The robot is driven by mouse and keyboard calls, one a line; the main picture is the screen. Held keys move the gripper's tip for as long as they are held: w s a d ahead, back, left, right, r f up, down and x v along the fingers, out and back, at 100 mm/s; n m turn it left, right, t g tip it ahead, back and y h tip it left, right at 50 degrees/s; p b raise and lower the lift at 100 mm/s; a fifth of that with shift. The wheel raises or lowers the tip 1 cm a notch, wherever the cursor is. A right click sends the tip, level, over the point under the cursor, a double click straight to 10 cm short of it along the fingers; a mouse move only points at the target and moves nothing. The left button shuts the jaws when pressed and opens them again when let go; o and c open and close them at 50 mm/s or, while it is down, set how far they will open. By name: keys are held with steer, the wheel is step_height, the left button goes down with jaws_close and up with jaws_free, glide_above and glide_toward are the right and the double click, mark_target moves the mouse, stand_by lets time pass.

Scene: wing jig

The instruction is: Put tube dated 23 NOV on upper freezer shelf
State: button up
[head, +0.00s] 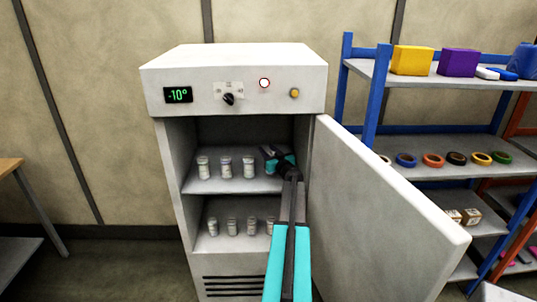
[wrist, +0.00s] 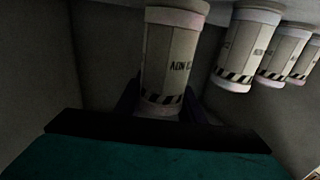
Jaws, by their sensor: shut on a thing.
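My gripper (wrist: 165,105) is shut on a white tube (wrist: 172,55) with striped bands. Its label shows dark print that looks like part of "NOV" and a digit; the rest of the date is hidden or unreadable. In the head view my gripper (head: 270,153) is inside the freezer, at the right end of the upper shelf (head: 225,186), and the held tube is hidden. Three white tubes stand on that shelf to its left, the nearest one (head: 249,167) close beside it. I cannot tell whether the held tube touches the shelf.
The freezer door (head: 385,215) stands open to the right, close to my arm. Several tubes (head: 232,227) stand on the lower shelf (head: 205,245). In the wrist view, other tubes (wrist: 247,45) stand in a row to the right. A blue rack (head: 367,95) is farther right.

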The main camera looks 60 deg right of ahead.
steer(key=shift+f, duration=0.8)
steer(key=shift+f, duration=0.15)
steer(key=o, duration=1.1)
steer(key=shift+b+v, duration=1.25)
steer(key=shift+v, duration=4.8)
steer(key=shift+d, duration=0.1)
